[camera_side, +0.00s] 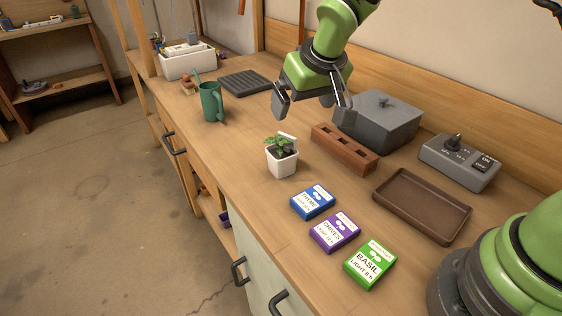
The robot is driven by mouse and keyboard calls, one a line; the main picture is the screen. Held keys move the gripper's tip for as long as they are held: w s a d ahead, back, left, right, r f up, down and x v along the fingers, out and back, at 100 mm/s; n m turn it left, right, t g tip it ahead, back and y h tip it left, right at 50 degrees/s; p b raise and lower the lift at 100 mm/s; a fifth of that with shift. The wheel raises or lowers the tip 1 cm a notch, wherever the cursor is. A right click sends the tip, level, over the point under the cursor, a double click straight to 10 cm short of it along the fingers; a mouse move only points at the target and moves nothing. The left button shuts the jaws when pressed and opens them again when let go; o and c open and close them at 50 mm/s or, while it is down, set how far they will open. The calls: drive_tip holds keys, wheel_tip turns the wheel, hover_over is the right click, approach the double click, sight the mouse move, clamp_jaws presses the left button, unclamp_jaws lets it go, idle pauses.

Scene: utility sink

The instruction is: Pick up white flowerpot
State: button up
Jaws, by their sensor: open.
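The white flowerpot (282,164) stands upright on the wooden counter, near its front edge. My gripper (312,112) hangs above the counter, up and to the right of the pot in the picture. Its two dark fingers are spread apart with nothing between them. The fingers do not touch the pot or the plant.
A reddish brick (345,150) lies right of the pot, with a grey lidded box (378,122) behind it. A brown tray (422,205) and control box (459,163) are at right.

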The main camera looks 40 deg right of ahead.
approach(281, 153)
drive_tip(key=shift+w+a+f+n, duration=0.15)
drive_tip(key=shift+w+f, duration=0.1)
drive_tip(key=shift+f, duration=0.25)
drive_tip(key=shift+w+d+f+n, duration=0.15)
drive_tip(key=shift+w+f, duration=0.15)
drive_tip(key=shift+f, duration=0.2)
drive_tip(key=shift+x, duration=3)
drive_tip(key=c, duration=1)
